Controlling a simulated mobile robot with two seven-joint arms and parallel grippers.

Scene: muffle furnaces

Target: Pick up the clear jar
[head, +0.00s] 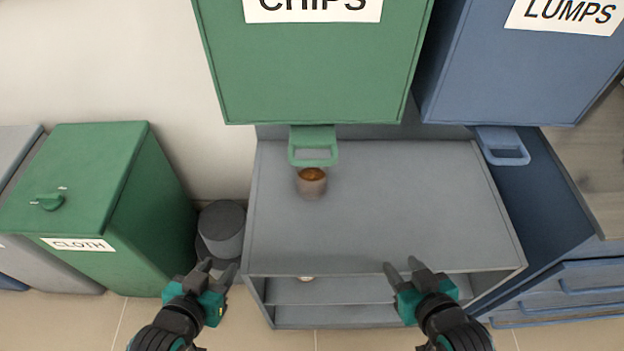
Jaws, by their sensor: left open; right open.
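A small round brownish container (311,184) stands upright on the grey cabinet top, under the green handle of the chips box. Its upper part looks orange-brown inside; I cannot tell whether it is a clear jar. The rim of a small pale object (306,278) shows on the shelf below, mostly hidden by the cabinet top. My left gripper (217,267) is open and empty, in front of the cabinet's left side. My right gripper (402,264) is open and empty, over the cabinet's front edge. Both are apart from the containers.
The grey cabinet (400,205) has a wide bare top. A green chips box (315,75) and a blue lumps box (520,75) with handles overhang its back. A green cloth bin (90,185) and dark grey round container (221,228) stand left. Blue drawers (570,290) stand right.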

